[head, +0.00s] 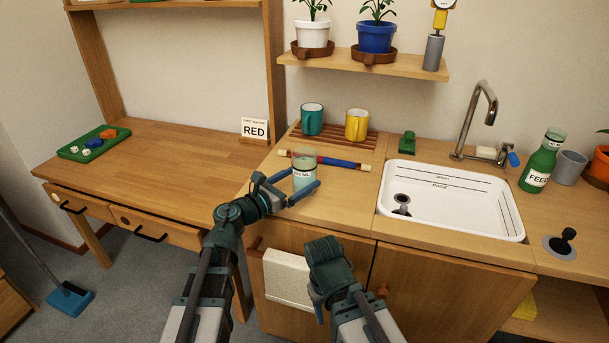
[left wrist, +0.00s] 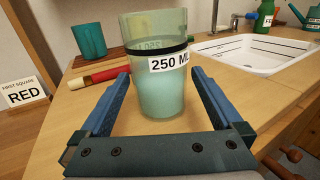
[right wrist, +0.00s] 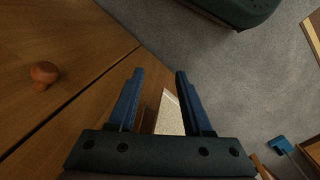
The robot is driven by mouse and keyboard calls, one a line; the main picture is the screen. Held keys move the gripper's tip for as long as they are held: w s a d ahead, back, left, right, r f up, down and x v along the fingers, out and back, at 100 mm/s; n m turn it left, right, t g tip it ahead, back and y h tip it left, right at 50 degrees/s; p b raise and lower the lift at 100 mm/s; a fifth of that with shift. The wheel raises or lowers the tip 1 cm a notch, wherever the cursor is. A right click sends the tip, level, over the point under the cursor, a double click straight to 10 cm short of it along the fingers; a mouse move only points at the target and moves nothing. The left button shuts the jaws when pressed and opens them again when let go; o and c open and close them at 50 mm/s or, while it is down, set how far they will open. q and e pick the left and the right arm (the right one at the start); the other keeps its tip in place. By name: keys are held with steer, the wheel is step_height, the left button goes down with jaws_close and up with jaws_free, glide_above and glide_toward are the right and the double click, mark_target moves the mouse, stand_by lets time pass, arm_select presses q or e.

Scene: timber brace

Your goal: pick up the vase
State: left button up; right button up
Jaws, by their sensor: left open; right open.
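Nothing in view is plainly a vase. A clear greenish glass (head: 304,172) with a dark band and a "250 ML" label stands upright on the wooden counter. It fills the middle of the left wrist view (left wrist: 160,95) and holds pale green contents. My left gripper (head: 303,180) is open, with one finger on each side of the glass; I cannot tell whether either touches it. A grey cylinder (head: 433,53) with a yellow part in its top stands on the wall shelf. My right gripper (right wrist: 158,75) is open and empty, low before the cabinet front.
Behind the glass lie a red and blue rod (head: 327,161) and a rack with a teal mug (head: 312,119) and a yellow mug (head: 357,125). A white sink (head: 450,222) is right. A "RED" card (head: 254,129) stands left. The left desk is mostly clear.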

arm_select(q)
steer(key=shift+r+p+x, duration=0.2)
steer(key=shift+x, duration=1.15)
steer(key=shift+r+p+x, duration=0.2)
steer(key=shift+x, duration=1.1)
jaws_close()
